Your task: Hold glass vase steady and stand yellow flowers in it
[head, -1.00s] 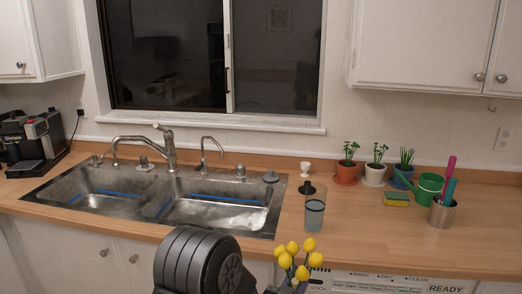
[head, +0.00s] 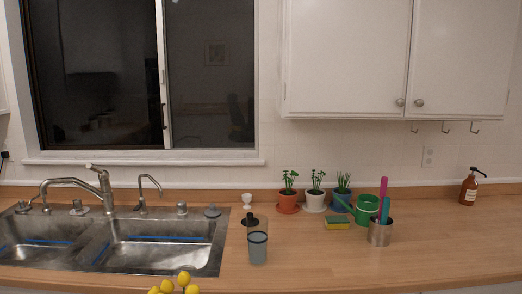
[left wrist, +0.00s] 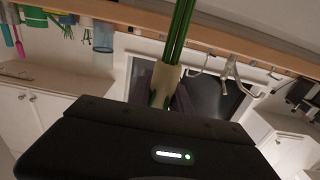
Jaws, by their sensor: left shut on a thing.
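The glass vase (head: 258,249) stands upright on the wooden counter, right of the sink, with nothing touching it. It also shows in the upside-down left wrist view (left wrist: 103,37). The yellow flowers (head: 183,280) show only their heads at the bottom edge of the head view, in front of the sink and left of the vase. In the left wrist view their green stems run up out of my left gripper (left wrist: 164,88), which is shut on them around a pale sleeve. The stems are apart from the vase. My right gripper is in neither current view.
Behind the vase are a dark round item and a white egg cup (head: 247,200). Potted plants (head: 314,196), a sponge (head: 337,223), a green watering can (head: 366,209) and a metal cup (head: 380,232) stand to the right. The front counter right of the vase is clear.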

